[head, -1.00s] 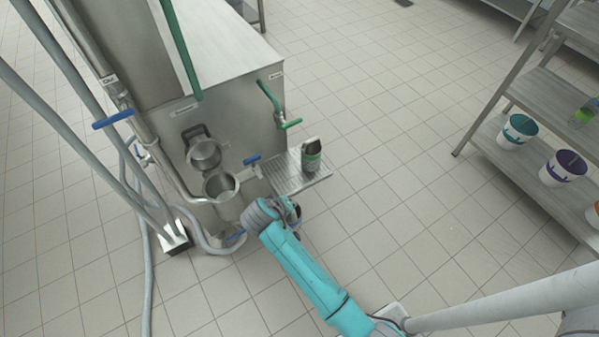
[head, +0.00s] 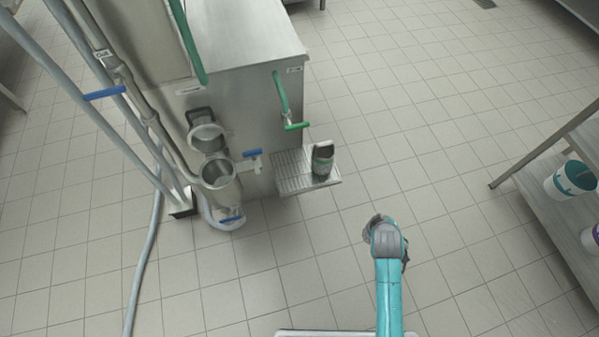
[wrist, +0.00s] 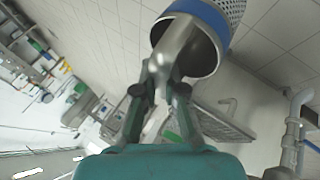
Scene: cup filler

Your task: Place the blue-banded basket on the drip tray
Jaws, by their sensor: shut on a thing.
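In the wrist view the blue-banded basket (wrist: 211,14), a metal cup with perforated sides, is tilted at the top centre. My gripper (wrist: 162,88) is shut on its metal handle piece. In the head view my wrist hides the fingers and the basket, over open floor to the right of the drip tray. The drip tray (head: 283,175) is a slatted metal shelf on the machine's front. A green-banded metal container (head: 322,161) stands on its right part; the left part is bare. A slatted grate, which looks like the tray, shows behind my right finger in the wrist view (wrist: 226,122).
The steel machine (head: 245,110) has a green-handled tap (head: 296,126) above the tray and a blue-handled valve (head: 252,153) to its left. Steel pots (head: 217,172) hang left of the tray. A shelf rack (head: 555,212) with banded buckets stands at right. Floor between is clear.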

